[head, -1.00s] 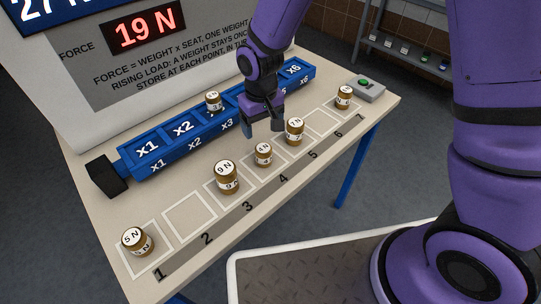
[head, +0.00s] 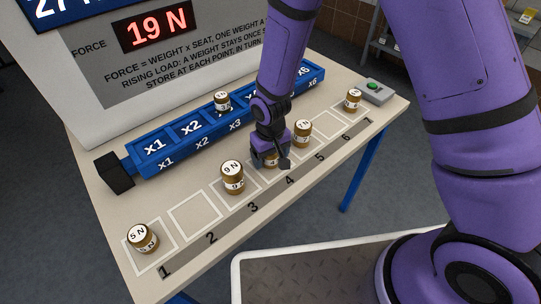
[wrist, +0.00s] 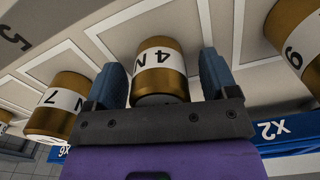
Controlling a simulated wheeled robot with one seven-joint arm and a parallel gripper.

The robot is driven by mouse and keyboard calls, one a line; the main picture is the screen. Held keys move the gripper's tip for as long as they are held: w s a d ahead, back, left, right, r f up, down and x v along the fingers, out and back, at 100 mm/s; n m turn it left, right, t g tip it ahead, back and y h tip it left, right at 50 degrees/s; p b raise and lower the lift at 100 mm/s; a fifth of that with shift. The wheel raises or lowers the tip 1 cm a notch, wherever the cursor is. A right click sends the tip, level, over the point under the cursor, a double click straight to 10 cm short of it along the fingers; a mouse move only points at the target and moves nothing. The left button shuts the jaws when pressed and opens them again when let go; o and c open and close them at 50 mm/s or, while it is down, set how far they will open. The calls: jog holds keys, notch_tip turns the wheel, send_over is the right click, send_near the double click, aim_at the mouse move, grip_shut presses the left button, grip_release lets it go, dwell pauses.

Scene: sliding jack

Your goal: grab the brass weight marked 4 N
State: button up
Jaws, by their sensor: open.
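The brass weight marked 4 N (wrist: 160,72) stands between the two fingers of my gripper (wrist: 160,85) in the wrist view, its label upside down there. The fingers are open, one on each side, with a small gap visible at least on the left. In the head view my gripper (head: 270,160) is down over the 4 N weight (head: 271,161), which is mostly hidden behind it, on the square marked 4.
The 9 N weight (head: 232,177) and the 7 N weight (head: 302,132) stand on either side. The 5 N weight (head: 142,238) is at square 1. Another weight (head: 353,100) is near square 7. One weight (head: 222,101) sits in the blue rail (head: 160,161). Square 2 (head: 193,215) is empty.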

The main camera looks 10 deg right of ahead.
jog(key=shift+f, duration=0.2)
jog(key=c, duration=1.3)
jog(key=shift+o, duration=0.2)
jog(key=shift+r, duration=0.1)
